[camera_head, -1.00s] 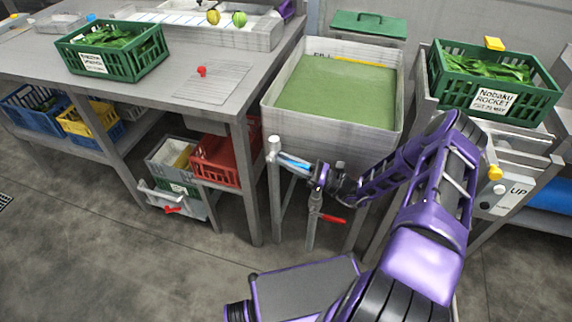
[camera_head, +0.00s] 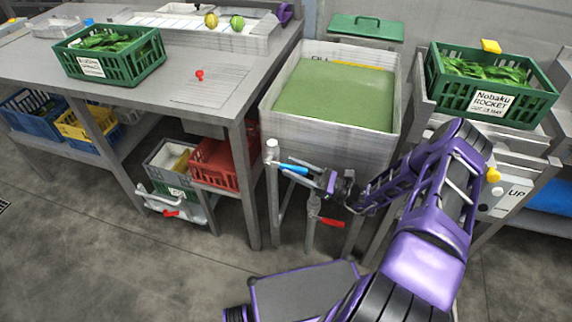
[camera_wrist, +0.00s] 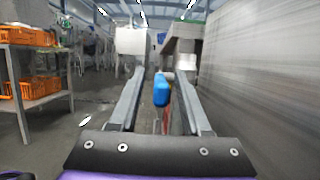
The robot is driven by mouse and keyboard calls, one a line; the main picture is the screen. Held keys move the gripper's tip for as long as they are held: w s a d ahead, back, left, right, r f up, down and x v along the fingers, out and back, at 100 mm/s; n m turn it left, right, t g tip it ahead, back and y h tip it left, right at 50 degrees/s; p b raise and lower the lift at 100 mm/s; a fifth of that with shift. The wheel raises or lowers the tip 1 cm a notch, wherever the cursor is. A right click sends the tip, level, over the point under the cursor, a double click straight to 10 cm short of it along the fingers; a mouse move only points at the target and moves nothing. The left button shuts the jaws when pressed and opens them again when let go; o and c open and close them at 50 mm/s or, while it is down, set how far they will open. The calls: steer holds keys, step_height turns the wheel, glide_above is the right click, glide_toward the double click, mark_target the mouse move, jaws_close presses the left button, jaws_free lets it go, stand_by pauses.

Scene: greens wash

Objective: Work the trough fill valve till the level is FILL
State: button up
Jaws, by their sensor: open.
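The trough (camera_head: 390,135) is a pale grey tank holding green water (camera_head: 335,95). On its back inside wall are a yellow line (camera_head: 360,67) and partly visible FILL lettering (camera_head: 320,58). The water surface lies close to that line; I cannot tell if it meets it. A blue valve handle (camera_head: 293,168) is on the pipe at the trough's front left. My gripper (camera_head: 312,174) is open at the handle's right end. In the wrist view the blue handle (camera_wrist: 161,90) appears between the two open fingers (camera_wrist: 160,108); contact is not clear.
A red valve handle (camera_head: 331,223) sits lower, on the drain pipe under the trough. The steel bench (camera_head: 215,90) stands left, with crates on its lower shelf. A green crate of leaves (camera_head: 460,98) stands right, above a control box (camera_head: 507,199). The floor at front left is clear.

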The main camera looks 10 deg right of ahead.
steer(key=v, duration=1.4)
steer(key=shift+d+b, duration=0.2)
steer(key=shift+b, duration=0.2)
